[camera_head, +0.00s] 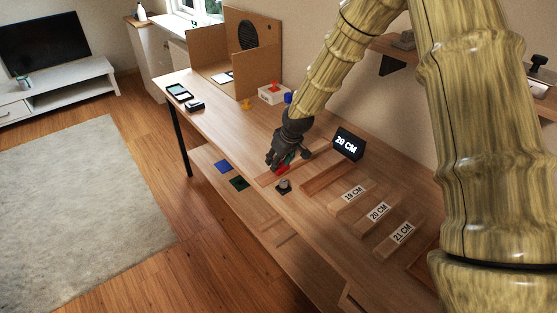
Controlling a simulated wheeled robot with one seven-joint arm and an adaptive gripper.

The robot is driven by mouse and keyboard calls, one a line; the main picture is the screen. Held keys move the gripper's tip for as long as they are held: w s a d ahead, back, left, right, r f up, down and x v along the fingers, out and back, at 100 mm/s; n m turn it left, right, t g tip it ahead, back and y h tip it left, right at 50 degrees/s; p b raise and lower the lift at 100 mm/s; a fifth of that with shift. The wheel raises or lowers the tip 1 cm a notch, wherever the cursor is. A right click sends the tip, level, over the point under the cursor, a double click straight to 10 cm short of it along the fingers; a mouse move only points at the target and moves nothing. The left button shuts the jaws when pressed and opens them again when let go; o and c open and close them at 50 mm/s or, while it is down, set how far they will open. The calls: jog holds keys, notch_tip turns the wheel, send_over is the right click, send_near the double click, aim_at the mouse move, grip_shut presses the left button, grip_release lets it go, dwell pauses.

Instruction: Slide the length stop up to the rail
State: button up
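My gripper (276,160) points down over the bench in the head view, at the near end of a long wooden strip (310,160) that looks like the rail. A red piece (281,169) shows right under and beside the fingers, partly hidden by them; it may be the length stop. I cannot tell whether the fingers touch it or how far apart they are. A small dark knob on a base (284,187) stands just in front of the red piece. A black display (348,144) reading "20 CM" stands behind, to the right.
Wooden pieces labelled 19 CM (353,193), 20 CM (378,212) and 21 CM (402,233) lie at the right. A brown bar (328,178) lies left of them. A white box with a red top (272,92) stands farther back. The bench's left part (225,120) is mostly clear.

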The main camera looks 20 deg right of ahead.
jog(key=shift+r, duration=0.15)
jog(key=v, duration=1.1)
jog(key=shift+r, duration=0.35)
jog(key=shift+s, duration=0.1)
